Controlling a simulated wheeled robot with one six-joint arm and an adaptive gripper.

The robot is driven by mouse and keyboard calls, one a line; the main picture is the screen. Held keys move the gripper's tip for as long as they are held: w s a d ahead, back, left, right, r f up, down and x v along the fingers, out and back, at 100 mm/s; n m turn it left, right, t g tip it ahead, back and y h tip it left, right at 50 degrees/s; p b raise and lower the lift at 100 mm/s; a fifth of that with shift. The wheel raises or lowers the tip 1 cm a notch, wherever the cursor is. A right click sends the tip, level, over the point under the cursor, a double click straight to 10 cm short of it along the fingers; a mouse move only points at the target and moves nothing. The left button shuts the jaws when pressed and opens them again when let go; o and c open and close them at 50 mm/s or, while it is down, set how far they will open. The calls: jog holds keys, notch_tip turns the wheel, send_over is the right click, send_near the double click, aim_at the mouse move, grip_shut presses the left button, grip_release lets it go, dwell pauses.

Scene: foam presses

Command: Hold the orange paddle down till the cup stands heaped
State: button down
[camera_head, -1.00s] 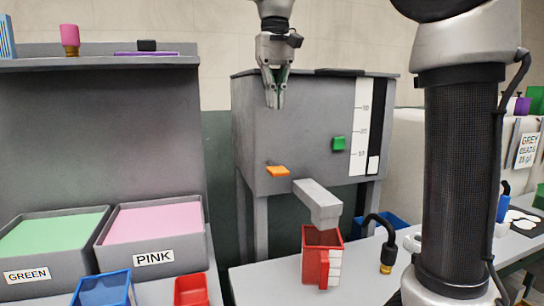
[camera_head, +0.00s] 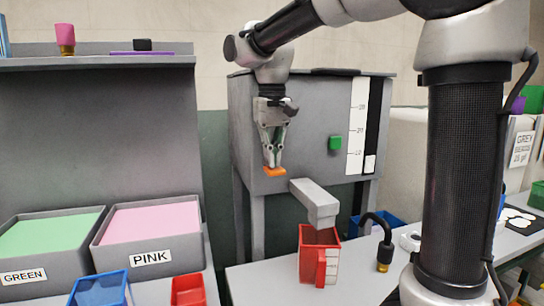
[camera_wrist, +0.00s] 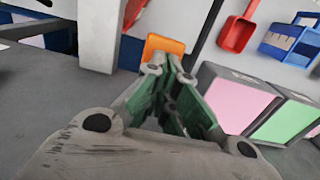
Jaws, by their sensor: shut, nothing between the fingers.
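The orange paddle (camera_head: 275,172) sticks out from the front of the grey press box (camera_head: 305,120). My gripper (camera_head: 272,165) points down with its fingers shut and empty, its tips at the top of the paddle. In the wrist view the paddle (camera_wrist: 165,44) shows just beyond the fingertips (camera_wrist: 168,64); whether they touch or press it I cannot tell. The red cup (camera_head: 312,262), with pale bands on its side, stands upright on the bench under the grey spout (camera_head: 316,203). No foam shows above its rim; its inside is mostly hidden.
A green button (camera_head: 335,143) and a scale (camera_head: 357,125) are on the box front. A black hooked tube (camera_head: 384,250) stands right of the cup. Green (camera_head: 22,276) and pink (camera_head: 150,258) bins, a blue tray (camera_head: 100,288) and a red tray (camera_head: 188,291) are at left.

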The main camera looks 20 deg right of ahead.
dwell(0.3)
jog(key=shift+f, duration=1.5)
jog(key=shift+s+f, duration=0.1)
jog(key=shift+s, duration=0.05)
dwell(1.1)
dwell(3.4)
notch_tip(320, 180, up, 14)
jog(key=shift+r, duration=0.2)
dwell(0.3)
dwell(0.4)
